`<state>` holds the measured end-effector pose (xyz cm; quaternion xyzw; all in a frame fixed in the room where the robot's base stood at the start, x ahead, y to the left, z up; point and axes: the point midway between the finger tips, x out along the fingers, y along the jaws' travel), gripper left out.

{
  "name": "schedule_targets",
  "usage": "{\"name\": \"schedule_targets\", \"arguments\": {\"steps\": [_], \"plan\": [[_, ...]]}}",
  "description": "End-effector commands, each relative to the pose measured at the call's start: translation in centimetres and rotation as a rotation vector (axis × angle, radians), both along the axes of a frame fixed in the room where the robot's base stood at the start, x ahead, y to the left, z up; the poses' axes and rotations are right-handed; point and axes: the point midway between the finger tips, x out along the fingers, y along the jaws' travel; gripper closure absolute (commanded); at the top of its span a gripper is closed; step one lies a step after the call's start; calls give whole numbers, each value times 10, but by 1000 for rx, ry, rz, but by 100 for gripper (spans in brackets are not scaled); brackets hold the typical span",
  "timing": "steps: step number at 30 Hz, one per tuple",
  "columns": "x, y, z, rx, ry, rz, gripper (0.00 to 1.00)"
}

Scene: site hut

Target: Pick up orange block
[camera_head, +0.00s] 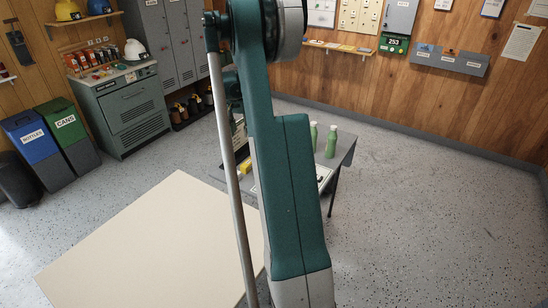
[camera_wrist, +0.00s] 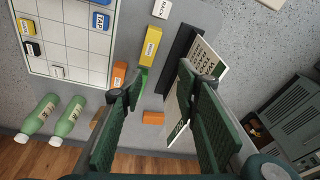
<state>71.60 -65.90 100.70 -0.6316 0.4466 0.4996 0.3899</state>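In the wrist view, an orange block (camera_wrist: 153,117) lies on the grey table between my gripper's fingers in the picture, apart from both. A second orange block (camera_wrist: 119,74) lies by the left fingertip, partly covered by it. My gripper (camera_wrist: 154,88) is open, with a wide empty gap between its dark green fingers. Its height above the table is hard to tell. In the head view my arm hides the gripper and most of the table, and I cannot make out either orange block.
A yellow block (camera_wrist: 152,42) and a black strip (camera_wrist: 181,58) with a sign lie nearby. A white grid board (camera_wrist: 75,42) holds several small blocks.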

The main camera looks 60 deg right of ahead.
Motion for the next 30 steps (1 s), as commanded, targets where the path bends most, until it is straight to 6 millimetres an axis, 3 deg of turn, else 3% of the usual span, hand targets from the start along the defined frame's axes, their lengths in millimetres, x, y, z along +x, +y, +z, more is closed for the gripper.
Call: {"name": "schedule_targets", "arguments": {"steps": [6, 18, 24, 30], "plan": [[-16, -58, -41, 20, 17, -90, 68], [-57, -148, -119, 57, 47, -243, 68], [-72, -172, -143, 67, 55, -288, 68], [-76, -177, -150, 70, 57, -301, 68]]}}
